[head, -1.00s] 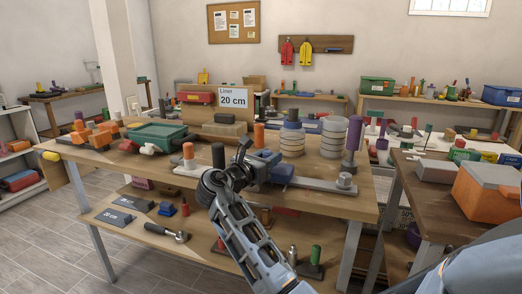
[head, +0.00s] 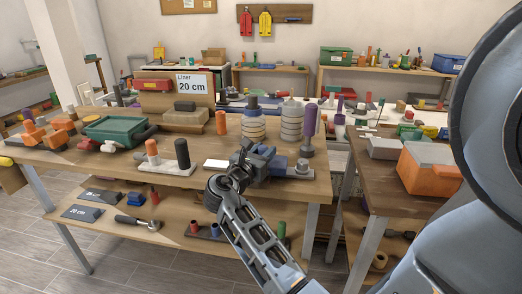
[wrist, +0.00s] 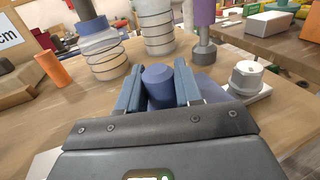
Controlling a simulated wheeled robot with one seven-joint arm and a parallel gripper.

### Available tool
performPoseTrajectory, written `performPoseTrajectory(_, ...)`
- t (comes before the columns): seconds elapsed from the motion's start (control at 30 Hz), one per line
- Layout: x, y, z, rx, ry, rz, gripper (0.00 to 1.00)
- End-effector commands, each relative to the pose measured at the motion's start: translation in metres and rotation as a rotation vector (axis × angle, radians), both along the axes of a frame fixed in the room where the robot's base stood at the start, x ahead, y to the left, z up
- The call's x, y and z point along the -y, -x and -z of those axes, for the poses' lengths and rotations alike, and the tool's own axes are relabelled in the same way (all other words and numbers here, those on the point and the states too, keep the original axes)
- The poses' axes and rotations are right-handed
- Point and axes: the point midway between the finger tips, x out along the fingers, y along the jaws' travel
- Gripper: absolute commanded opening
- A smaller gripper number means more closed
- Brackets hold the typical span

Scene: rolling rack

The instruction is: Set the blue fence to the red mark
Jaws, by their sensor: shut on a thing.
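The blue fence (head: 281,162) sits on a pale rail (head: 216,163) on the wooden bench. In the wrist view its round blue post (wrist: 158,86) stands between the two fingers, with part of the blue body (wrist: 212,88) to the right. My gripper (head: 262,157) is shut on this post; the fingers also show in the wrist view (wrist: 160,80). A metal end knob (head: 302,167) stands close to the right of the fence. It also shows in the wrist view (wrist: 245,76). I cannot make out the red mark; my gripper and arm cover part of the rail.
A sign reading "Liner 20 cm" (head: 192,84) stands behind. Stacked ringed jars (head: 292,121), a purple-topped post (head: 308,128) and an orange cylinder (head: 221,122) stand behind the rail. Black (head: 182,154) and orange (head: 152,148) posts stand to the left. An orange box (head: 428,169) sits on the right bench.

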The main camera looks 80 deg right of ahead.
Motion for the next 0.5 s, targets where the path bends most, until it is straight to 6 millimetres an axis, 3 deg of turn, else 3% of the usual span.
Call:
performPoseTrajectory(0.23, -0.0005, -0.0006, 0.0009, -0.001, -0.001, -0.001, 0.55)
performPoseTrajectory(0.5, -0.0018, -0.0011, 0.0005, -0.001, 0.0, -0.001, 0.56)
